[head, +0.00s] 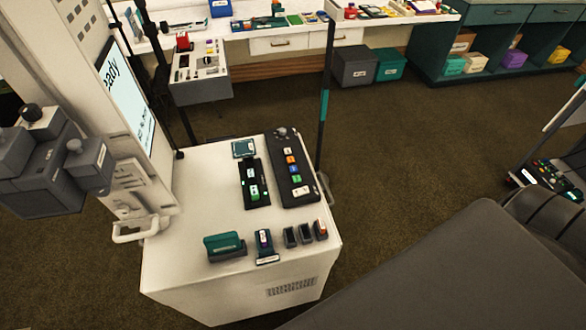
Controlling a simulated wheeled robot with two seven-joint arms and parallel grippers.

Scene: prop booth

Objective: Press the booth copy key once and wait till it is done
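The booth is a white cabinet (210,215) with a flat top. On its top lies a black key panel (294,170) with a dark knob at its far end and a row of white, orange, blue, green and white keys. Left of it is a smaller black panel (252,187) with white and green keys. The key labels are too small to read, so I cannot tell which is the copy key. A tilted screen (127,92) at the cabinet's left shows text ending in "ady". Neither of my grippers is in view.
Along the top's front edge stand a green block (224,244), a dark holder (264,244) and small dark cups (290,237). A dark pole (323,105) rises behind. A white bench (285,30) with boxes below is farther back. Bare floor (420,140) lies right of the cabinet.

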